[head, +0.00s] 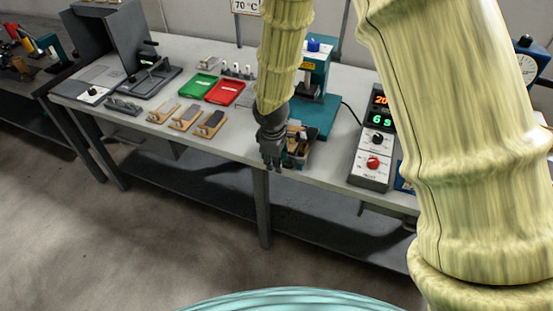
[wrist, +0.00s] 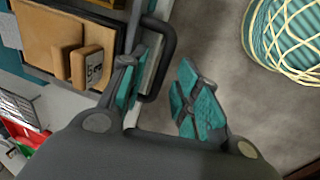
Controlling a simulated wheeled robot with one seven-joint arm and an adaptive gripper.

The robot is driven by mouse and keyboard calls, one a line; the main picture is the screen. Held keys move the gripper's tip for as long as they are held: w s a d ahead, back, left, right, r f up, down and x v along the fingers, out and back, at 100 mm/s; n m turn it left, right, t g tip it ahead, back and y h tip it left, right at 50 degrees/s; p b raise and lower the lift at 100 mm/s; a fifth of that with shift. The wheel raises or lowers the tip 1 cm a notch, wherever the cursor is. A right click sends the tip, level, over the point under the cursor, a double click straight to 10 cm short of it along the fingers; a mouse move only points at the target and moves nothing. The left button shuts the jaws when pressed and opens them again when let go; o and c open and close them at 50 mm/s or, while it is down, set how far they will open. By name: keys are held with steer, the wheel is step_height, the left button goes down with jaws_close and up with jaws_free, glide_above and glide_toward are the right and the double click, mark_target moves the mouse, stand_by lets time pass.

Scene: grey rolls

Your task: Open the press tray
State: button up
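The press tray (head: 301,158) is a dark tray at the front edge of the bench, before the teal press (head: 316,85). In the wrist view its dark loop handle (wrist: 171,47) sticks out over the floor, and tan blocks (wrist: 68,50) lie inside the tray. My gripper (head: 272,163) hangs beside the tray's front. In the wrist view my gripper (wrist: 163,93) is open, with teal pads on both fingers. One finger is close to the tray's front wall, the other is beyond the handle's outer side. The handle appears to be between them; contact cannot be told.
A control box (head: 374,140) with lit digits stands right of the press. Green (head: 197,85) and red (head: 225,92) trays and several wooden-based pieces (head: 186,118) lie to the left. A lower shelf (head: 330,220) runs under the bench. The floor in front is clear.

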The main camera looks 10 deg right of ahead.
step_height(320, 180, up, 12)
steer(key=s+a, duration=0.1)
steer(key=shift+s, duration=0.4)
steer(key=shift+a+f, duration=0.1)
stand_by(0.5)
steer(key=s+d+f+m+y, duration=0.1)
steer(key=s+f+m, duration=0.1)
steer(key=s+f, duration=0.45)
steer(key=s+d+f+m+g+y, duration=0.1)
steer(key=s+f+m, duration=0.15)
steer(key=f, duration=0.75)
steer(key=s+f+m+y, duration=0.1)
steer(key=s+f+m, duration=0.1)
steer(key=s+f, duration=0.45)
steer(key=s+d+f+m, duration=0.1)
steer(key=s+d+f, duration=0.2)
steer(key=s, duration=0.3)
steer(key=s+d+f+m+h, duration=0.1)
steer(key=s+d+f+m, duration=0.1)
steer(key=s+f, duration=0.3)
steer(key=s+d+f+m+h, duration=0.1)
steer(key=s+d+f+m, duration=0.1)
steer(key=s+f, duration=0.3)
steer(key=shift+s+d+g, duration=0.3)
steer(key=shift+s+d, duration=0.5)
steer(key=shift+s, duration=0.2)
